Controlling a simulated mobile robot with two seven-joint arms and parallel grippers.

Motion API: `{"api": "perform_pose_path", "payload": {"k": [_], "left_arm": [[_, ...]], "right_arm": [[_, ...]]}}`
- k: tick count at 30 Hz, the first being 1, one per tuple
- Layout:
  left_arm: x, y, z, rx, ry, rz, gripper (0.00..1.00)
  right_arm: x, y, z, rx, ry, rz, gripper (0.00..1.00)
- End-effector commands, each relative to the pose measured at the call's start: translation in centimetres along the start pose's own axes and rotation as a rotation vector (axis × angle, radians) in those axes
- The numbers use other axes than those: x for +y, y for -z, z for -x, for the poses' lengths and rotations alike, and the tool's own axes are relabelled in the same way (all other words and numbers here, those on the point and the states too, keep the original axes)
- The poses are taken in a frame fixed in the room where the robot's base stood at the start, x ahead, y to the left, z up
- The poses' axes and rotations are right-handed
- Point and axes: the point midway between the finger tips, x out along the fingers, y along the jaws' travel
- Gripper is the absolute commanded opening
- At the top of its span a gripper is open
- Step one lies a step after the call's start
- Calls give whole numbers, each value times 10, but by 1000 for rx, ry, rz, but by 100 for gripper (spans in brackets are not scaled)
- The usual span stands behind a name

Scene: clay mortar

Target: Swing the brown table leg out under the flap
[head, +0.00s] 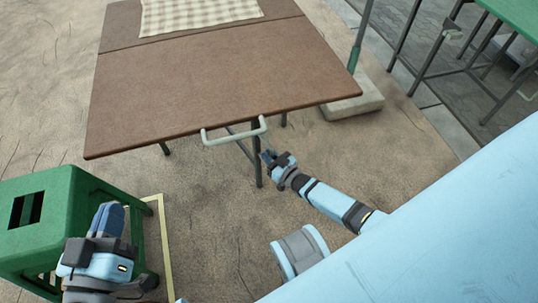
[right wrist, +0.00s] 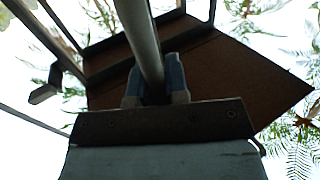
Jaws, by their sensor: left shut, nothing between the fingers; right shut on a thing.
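The table (head: 193,17) has a brown top, with its front flap (head: 200,85) level beyond a seam. A pale bar handle (head: 233,138) sits at the flap's front edge. A dark slim leg (head: 258,172) stands under that edge, behind the handle. My right gripper (head: 267,156) is at this leg, below the flap. In the right wrist view its fingers are shut around a grey-looking tube, the leg (right wrist: 140,35), with the brown underside (right wrist: 225,80) above. My left gripper (head: 111,211) is shut and empty, in front of the green stool, away from the table.
The green stool (head: 45,215) stands at the lower left, beside a pale yellow floor line (head: 164,245). A pole stands in a concrete base (head: 355,105) right of the table. A checked cloth (head: 195,12) lies on the far top. Another green table (head: 515,12) is at the upper right.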

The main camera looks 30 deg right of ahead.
Motion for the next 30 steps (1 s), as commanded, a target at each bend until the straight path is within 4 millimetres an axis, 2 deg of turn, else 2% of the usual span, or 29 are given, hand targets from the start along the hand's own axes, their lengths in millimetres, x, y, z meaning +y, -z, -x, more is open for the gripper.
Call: {"api": "perform_pose_path", "payload": {"k": [2, 3, 6, 14, 19, 23, 30], "left_arm": [[0, 0, 0, 2, 1, 3, 0], [0, 0, 0, 3, 2, 4, 0], [0, 0, 0, 2, 1, 4, 0], [0, 0, 0, -1, 0, -1, 0], [0, 7, 1, 10, -1, -9, 0], [3, 18, 3, 51, 4, -5, 0], [7, 42, 4, 132, 10, -9, 0]], "right_arm": [[0, 0, -1, 2, -1, -5, 0], [0, 1, -1, 2, -1, -5, 17], [0, 1, -1, 2, -1, -4, 40], [0, 1, 0, 1, -1, -2, 40], [0, 2, 12, -1, -1, -1, 40], [0, 3, 38, -2, -1, -1, 40], [0, 3, 93, -2, 0, -2, 40]]}}
